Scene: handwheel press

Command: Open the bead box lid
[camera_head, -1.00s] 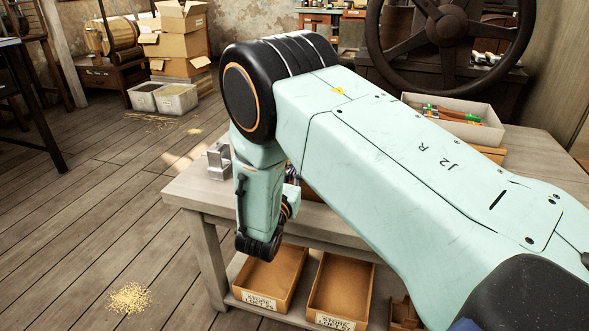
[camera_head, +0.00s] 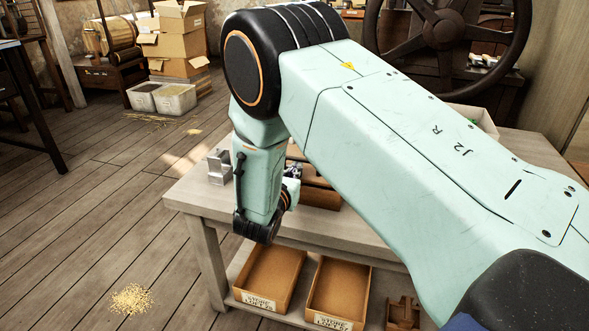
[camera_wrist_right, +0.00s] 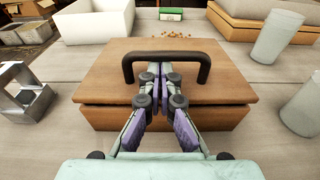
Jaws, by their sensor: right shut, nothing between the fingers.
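The bead box (camera_wrist_right: 205,118) is a brown wooden box on the workbench. Its flat lid (camera_wrist_right: 225,88) carries a black bar handle (camera_wrist_right: 165,54). In the right wrist view my right gripper (camera_wrist_right: 160,70) is shut and empty, its fingertips at the handle, under or just in front of the bar; I cannot tell whether they touch it. The lid lies over the box, with a dark gap along its front edge. In the head view my arm hides much of the box (camera_head: 322,198). My left gripper is not in view.
A metal block with openings (camera_wrist_right: 22,95) stands left of the box, and grey cups (camera_wrist_right: 278,37) stand to the right. A white tray (camera_wrist_right: 95,20), a green-and-white box (camera_wrist_right: 171,14) and scattered beads lie behind. A large handwheel (camera_head: 452,25) stands at the back.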

